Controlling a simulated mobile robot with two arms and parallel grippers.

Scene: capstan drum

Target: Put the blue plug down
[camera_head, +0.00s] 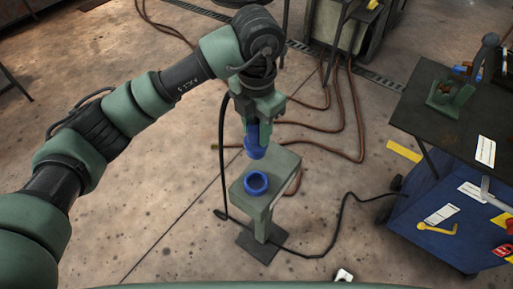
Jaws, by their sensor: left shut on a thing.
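A blue ring (256,183) with a dark opening sits on the stand's top, a little below the plug in the picture. The plug appears apart from the ring. The gripper's fingers partly hide the plug's upper end. My right gripper is not in view.
Reddish hoses (345,112) and a black cable (343,215) lie on the floor around the stand.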

